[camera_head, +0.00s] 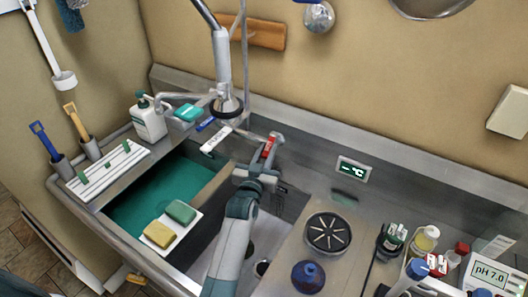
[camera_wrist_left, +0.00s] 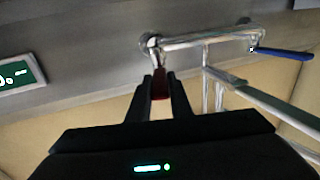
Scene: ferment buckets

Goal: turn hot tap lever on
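The red hot tap lever (camera_head: 269,147) is at the right end of the tap's metal cross pipe, by the sink's back wall. My left gripper (camera_head: 264,160) reaches up to it over the sink. In the left wrist view the red lever (camera_wrist_left: 160,84) lies between my two fingertips (camera_wrist_left: 162,92), which are close together with no clear gap beside it. The blue lever (camera_wrist_left: 284,53) is at the other end of the pipe; it also shows in the head view (camera_head: 205,124). My right gripper is not in view.
The upright tap column (camera_head: 222,62) and a thin riser stand just left of my gripper. A soap bottle (camera_head: 149,119) and teal sponge (camera_head: 188,113) sit farther left. A display (camera_head: 353,170) is on the back wall. Bottles crowd the right counter.

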